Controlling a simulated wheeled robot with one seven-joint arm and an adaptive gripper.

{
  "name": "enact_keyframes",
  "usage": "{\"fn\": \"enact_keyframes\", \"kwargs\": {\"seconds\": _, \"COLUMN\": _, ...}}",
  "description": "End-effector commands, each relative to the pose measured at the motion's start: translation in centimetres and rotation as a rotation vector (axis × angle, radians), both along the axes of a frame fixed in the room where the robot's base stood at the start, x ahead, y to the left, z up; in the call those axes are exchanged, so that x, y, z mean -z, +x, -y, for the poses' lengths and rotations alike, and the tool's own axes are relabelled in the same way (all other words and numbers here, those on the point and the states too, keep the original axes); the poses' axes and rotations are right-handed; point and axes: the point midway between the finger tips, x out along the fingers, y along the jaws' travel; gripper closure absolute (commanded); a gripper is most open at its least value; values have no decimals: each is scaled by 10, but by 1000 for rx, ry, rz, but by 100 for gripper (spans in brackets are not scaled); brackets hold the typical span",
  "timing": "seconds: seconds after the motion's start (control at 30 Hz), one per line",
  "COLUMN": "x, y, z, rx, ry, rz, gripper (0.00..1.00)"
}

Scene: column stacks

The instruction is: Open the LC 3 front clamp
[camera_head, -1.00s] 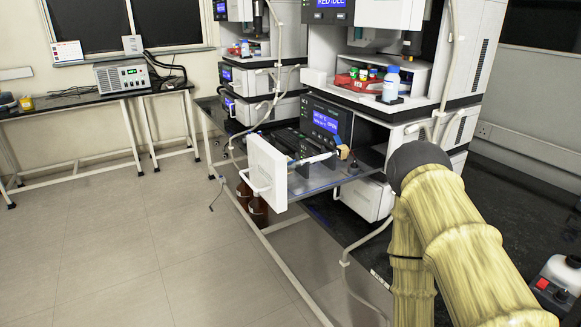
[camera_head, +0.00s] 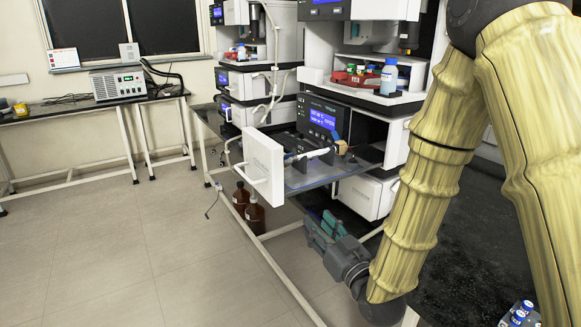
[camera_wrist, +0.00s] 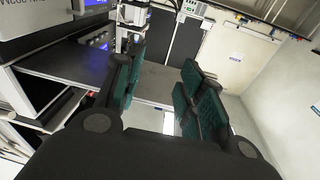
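The LC 3 module has its white front door (camera_head: 264,170) swung open. Inside, a column (camera_head: 312,153) with a white-blue body and a tan end lies in front of the dark panel with its lit blue display (camera_head: 322,119). A clamp is too small to make out. My gripper (camera_head: 318,228) is below and to the right of the open door, in front of the bench and apart from the column. In the wrist view its two green-padded fingers (camera_wrist: 163,92) stand apart with nothing between them.
Brown bottles (camera_head: 248,208) stand under the bench, left of my gripper. A clear shelf (camera_head: 310,176) juts out below the column. A red tray with bottles (camera_head: 357,78) sits above the module. The floor at left is clear.

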Motion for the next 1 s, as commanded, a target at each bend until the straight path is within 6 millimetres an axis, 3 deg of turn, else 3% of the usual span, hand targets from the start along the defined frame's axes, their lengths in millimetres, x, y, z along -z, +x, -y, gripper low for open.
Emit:
{"fn": "enact_keyframes", "kwargs": {"seconds": 0.03, "x": -23, "y": 1, "z": -5, "rx": -16, "ry": 17, "rz": 69, "gripper": 61}}
{"fn": "enact_keyframes", "kwargs": {"seconds": 0.1, "x": -52, "y": -1, "z": -10, "rx": -35, "ry": 40, "rz": 146, "gripper": 61}}
{"fn": "enact_keyframes", "kwargs": {"seconds": 0.2, "x": -81, "y": -4, "z": -15, "rx": -55, "ry": 64, "rz": 226, "gripper": 61}}
{"fn": "enact_keyframes", "kwargs": {"seconds": 0.3, "x": -97, "y": -7, "z": -18, "rx": -68, "ry": 78, "rz": 270, "gripper": 61}}
{"fn": "enact_keyframes", "kwargs": {"seconds": 0.53, "x": -109, "y": 2, "z": -25, "rx": -73, "ry": 83, "rz": 287, "gripper": 61}}
{"fn": "enact_keyframes", "kwargs": {"seconds": 1.0, "x": -136, "y": 60, "z": -58, "rx": -71, "ry": 82, "rz": 285, "gripper": 61}}
